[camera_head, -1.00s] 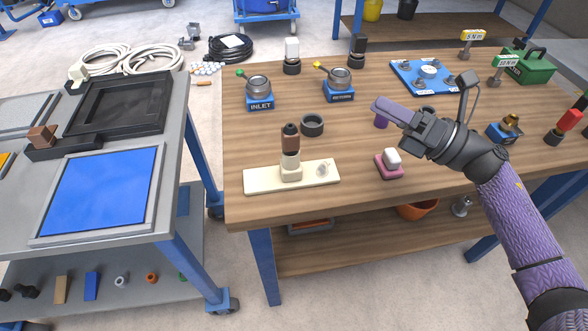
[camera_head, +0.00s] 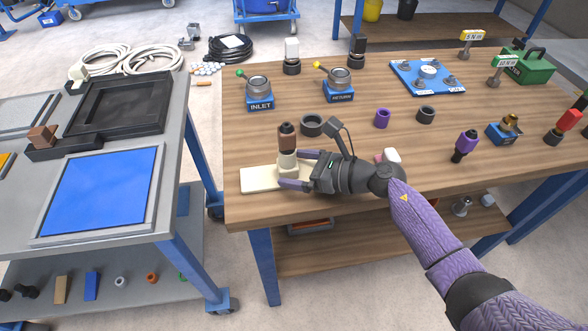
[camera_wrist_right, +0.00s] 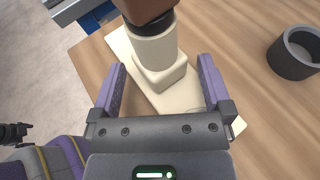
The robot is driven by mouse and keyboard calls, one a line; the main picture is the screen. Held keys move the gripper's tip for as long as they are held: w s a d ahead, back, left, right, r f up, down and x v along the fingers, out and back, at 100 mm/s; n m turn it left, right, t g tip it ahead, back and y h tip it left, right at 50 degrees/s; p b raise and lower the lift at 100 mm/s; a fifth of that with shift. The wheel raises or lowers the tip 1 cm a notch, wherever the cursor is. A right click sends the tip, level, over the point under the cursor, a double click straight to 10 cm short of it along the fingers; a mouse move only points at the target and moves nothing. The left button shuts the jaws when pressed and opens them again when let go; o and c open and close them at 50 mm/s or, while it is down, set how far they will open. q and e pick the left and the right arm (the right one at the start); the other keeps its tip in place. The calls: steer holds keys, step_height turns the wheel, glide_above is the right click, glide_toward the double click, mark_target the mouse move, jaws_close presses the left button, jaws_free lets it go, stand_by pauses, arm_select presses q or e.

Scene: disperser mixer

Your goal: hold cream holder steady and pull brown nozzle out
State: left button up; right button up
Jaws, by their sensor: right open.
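The cream holder (camera_head: 287,164) stands upright on its flat cream base plate (camera_head: 258,179) near the table's front left. The brown nozzle (camera_head: 287,139) with a dark tip sits upright on top of the holder, with a dark ring between them. My right gripper (camera_head: 294,168) is open, its purple fingers pointing left to either side of the holder. In the right wrist view the holder (camera_wrist_right: 154,52) stands just beyond and between the open fingers (camera_wrist_right: 162,85), with no clear contact. The nozzle (camera_wrist_right: 144,8) is cut off at the top there. My left gripper is not in view.
A dark grey ring (camera_head: 311,125) lies just behind the holder. A pink block with a white top (camera_head: 390,156) is partly hidden behind my right wrist. INLET (camera_head: 259,94) and RETURN (camera_head: 338,86) fittings stand farther back. The grey cart (camera_head: 172,130) is left across a gap.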

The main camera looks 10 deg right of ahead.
steer(key=shift+a+f, duration=0.2)
steer(key=shift+f, duration=0.05)
